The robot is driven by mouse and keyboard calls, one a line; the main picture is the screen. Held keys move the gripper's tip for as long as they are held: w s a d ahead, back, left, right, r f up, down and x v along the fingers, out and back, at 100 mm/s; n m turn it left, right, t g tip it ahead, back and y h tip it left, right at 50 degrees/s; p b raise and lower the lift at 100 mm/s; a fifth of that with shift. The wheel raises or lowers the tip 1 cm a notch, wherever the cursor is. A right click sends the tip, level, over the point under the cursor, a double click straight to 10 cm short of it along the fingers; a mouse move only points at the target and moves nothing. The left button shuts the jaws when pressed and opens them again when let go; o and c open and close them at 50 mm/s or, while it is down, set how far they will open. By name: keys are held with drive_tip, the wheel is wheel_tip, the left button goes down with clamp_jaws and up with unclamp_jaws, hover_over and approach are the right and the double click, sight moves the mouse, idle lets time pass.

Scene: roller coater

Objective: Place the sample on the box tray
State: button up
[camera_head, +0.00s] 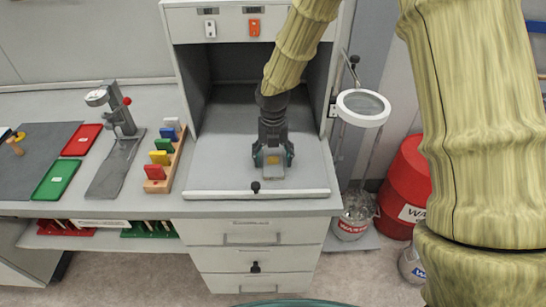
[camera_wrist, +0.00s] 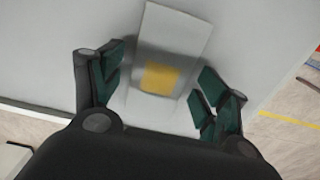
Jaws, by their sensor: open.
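The sample appears to be a pale flat plate with a yellow patch (camera_wrist: 178,28). It lies on the grey floor of the coater cabinet (camera_head: 215,165), near its front edge. My gripper (camera_head: 272,158) is over the plate, pointing down. In the wrist view its green-padded fingers (camera_wrist: 163,88) are open, one on each side of the plate, with the yellow patch between them. I cannot tell for certain which object is the box tray; a red tray (camera_head: 82,139) and a green tray (camera_head: 56,179) lie at left.
A wooden rack with coloured blocks (camera_head: 163,172) stands left of the cabinet. Beside it is a gauge stand (camera_head: 118,120) on a dark base. A round magnifier-like ring (camera_head: 363,108) and a red drum (camera_head: 405,185) are at right. Drawers (camera_head: 255,258) are below.

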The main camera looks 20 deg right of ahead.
sight(273, 160)
wheel_tip(273, 160, up, 12)
drive_tip(key=b, duration=0.2)
drive_tip(key=shift+r, duration=0.15)
